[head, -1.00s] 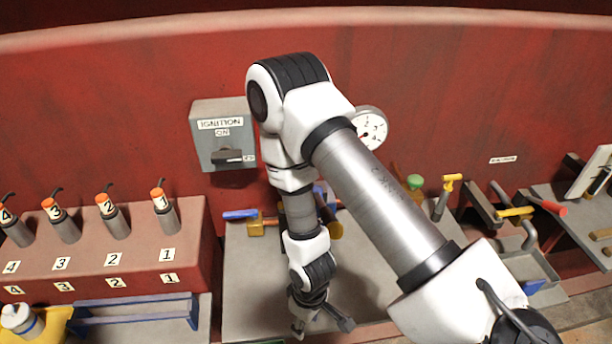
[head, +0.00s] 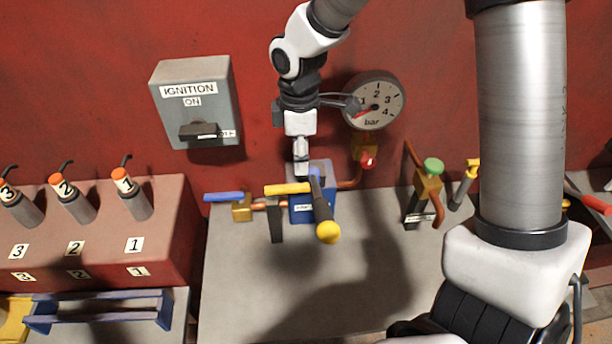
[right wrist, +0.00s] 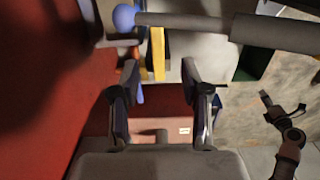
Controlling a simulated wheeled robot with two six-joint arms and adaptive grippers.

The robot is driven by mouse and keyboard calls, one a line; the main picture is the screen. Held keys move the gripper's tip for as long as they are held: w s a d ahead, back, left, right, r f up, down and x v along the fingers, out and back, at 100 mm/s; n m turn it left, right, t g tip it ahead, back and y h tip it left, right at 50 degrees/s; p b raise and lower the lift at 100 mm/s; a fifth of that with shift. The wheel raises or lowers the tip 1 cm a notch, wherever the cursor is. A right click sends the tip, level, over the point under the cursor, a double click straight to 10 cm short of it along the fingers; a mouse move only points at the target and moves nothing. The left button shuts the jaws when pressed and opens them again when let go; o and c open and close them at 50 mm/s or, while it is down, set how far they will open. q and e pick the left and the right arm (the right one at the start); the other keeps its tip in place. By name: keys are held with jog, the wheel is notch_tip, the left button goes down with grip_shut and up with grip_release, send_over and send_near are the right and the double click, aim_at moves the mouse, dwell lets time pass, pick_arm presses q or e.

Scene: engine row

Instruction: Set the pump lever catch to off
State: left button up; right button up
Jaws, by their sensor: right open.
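The pump has a blue body (head: 311,212) on the grey bench, with a small label I cannot read. Its dark lever (head: 321,200) reaches toward me and ends in a yellow ball (head: 328,232). A yellow bar (head: 288,188), apparently the lever catch, lies level beside the lever, pointing left; a black upright shows below it. My right gripper (head: 302,160) points down just above the bar and looks apart from it. In the right wrist view its fingers (right wrist: 157,88) are open and empty, with the yellow bar (right wrist: 158,55) beyond the gap. My left gripper (right wrist: 284,106) seems to show at the right there.
A blue-handled valve (head: 224,197) is left of the pump. A gauge (head: 374,101) and grey ignition box (head: 197,102) hang on the red wall. A green-knobbed valve (head: 432,167) is to the right. The bench (head: 265,290) is clear in front.

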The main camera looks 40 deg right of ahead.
aim_at(301, 186)
jog(key=shift+w+f, duration=0.2)
jog(key=shift+f, duration=0.5)
jog(key=f, duration=0.3)
jog(key=f+p, duration=0.1)
jog(key=f, duration=0.2)
jog(key=shift+s+d, duration=0.1)
jog(key=shift+d, duration=0.1)
jog(key=shift+f, duration=0.45)
grip_shut()
